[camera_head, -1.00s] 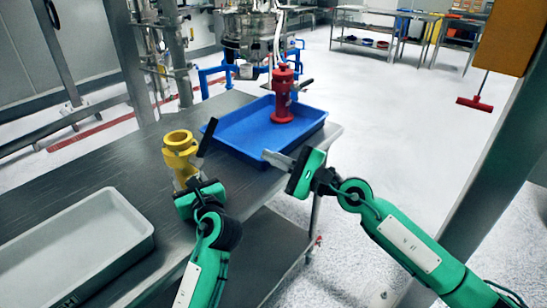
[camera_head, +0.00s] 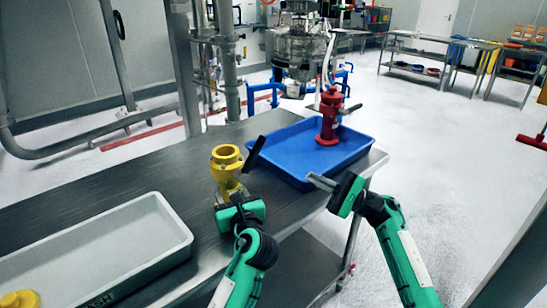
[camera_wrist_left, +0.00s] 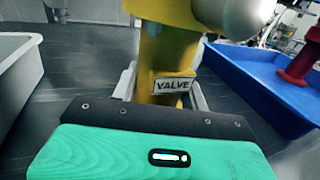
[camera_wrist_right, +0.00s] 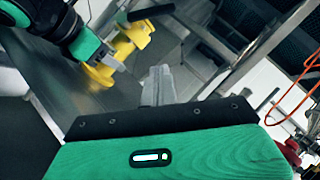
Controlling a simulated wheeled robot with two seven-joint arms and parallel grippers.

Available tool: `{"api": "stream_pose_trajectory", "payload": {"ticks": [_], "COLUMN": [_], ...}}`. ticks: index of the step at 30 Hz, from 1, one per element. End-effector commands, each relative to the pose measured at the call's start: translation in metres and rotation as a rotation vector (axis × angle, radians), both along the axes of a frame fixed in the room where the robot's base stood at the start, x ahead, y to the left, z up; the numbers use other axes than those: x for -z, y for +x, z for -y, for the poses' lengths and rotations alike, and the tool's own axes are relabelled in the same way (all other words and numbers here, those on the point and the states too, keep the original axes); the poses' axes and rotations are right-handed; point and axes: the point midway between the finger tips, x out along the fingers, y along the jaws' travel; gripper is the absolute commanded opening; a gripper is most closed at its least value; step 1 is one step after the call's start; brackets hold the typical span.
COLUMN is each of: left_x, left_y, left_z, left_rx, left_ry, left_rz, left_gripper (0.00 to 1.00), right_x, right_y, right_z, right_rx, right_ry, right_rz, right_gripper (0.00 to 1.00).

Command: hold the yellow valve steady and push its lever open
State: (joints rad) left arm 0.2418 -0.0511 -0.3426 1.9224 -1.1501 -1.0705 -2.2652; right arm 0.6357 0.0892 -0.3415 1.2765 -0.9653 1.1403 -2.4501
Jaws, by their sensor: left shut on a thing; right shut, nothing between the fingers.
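The yellow valve (camera_head: 226,160) stands upright on the metal table, with its round flange on top and a black lever (camera_head: 255,152) slanting up on its right side. My left gripper (camera_head: 233,192) is shut on the valve's lower body. In the left wrist view the fingers flank the yellow body (camera_wrist_left: 165,65) with its VALVE label. My right gripper (camera_head: 322,182) is shut and empty, to the right of the valve and apart from the lever, by the blue tray's front edge. The right wrist view shows the valve (camera_wrist_right: 105,65) and lever (camera_wrist_right: 135,18) beyond its closed fingers (camera_wrist_right: 158,85).
A blue tray (camera_head: 290,172) holding a red valve (camera_head: 329,118) stands behind and right of the yellow valve. A grey tray (camera_head: 180,232) is at the front left, with a yellow part (camera_head: 20,298) in it. Bare table (camera_head: 120,178) lies left of the valve.

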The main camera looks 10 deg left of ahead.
Motion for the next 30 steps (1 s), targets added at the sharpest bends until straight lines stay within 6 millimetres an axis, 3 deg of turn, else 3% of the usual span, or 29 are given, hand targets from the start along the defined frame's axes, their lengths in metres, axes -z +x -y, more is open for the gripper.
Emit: {"api": "stream_pose_trajectory", "payload": {"ticks": [8,21,30], "left_x": [0.000,0.000,0.000], "left_y": [0.000,0.000,0.000], "left_z": [0.000,0.000,0.000], "left_rx": [0.000,0.000,0.000], "left_ry": [0.001,0.000,0.000], "left_rz": [0.001,0.000,0.000], "left_gripper": [0.00,0.00,0.00], "right_x": [-0.006,-0.046,-0.067], "right_y": [-0.002,-0.001,-0.022], "right_z": [-0.009,-0.089,-0.105], "right_rx": [-0.022,-0.021,-0.020], "right_ry": [0.063,0.058,0.057], "right_rz": [0.030,0.029,0.029], "right_gripper": [0.00,0.00,0.00]}}
